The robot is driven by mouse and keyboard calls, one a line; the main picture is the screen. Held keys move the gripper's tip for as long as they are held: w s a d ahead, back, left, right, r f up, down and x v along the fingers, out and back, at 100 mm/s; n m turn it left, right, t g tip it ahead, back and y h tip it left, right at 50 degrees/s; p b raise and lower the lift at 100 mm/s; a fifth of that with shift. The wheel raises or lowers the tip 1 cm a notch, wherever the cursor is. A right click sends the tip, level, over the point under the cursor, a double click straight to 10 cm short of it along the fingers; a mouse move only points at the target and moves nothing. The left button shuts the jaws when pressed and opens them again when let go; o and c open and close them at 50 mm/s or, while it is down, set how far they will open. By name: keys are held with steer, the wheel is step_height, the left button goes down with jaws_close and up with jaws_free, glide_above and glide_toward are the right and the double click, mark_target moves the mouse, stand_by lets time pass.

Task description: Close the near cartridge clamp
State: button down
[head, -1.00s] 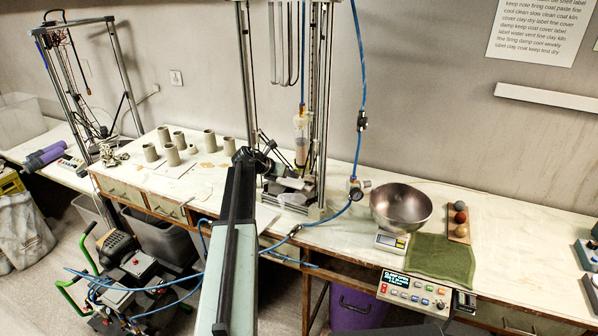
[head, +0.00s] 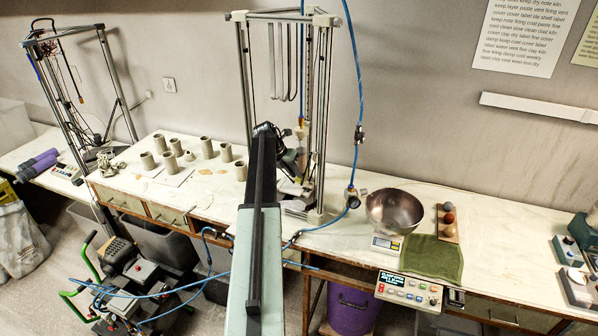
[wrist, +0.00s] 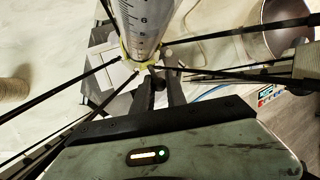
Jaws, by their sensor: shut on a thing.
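The cartridge (wrist: 138,22) is a clear tube with a printed scale at the top of the wrist view. A yellow clamp (wrist: 141,57) sits around its lower end. My gripper (wrist: 160,82) has its dark fingers just below and beside this clamp. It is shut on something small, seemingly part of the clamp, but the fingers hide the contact. In the head view, my gripper (head: 290,158) is inside the printer frame (head: 318,120), beside the pale cartridge (head: 301,135). My arm covers part of it there. I cannot tell whether the clamp is fully closed.
Thin black rods (wrist: 235,32) surround the cartridge closely. A blue hose (head: 359,90) hangs to the right of the frame. Several clay cylinders (head: 207,147) stand to the left.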

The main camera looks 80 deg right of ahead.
steer(key=shift+s, duration=0.35)
steer(key=c, duration=1.3)
jaws_free()
steer(key=shift+w, duration=0.15)
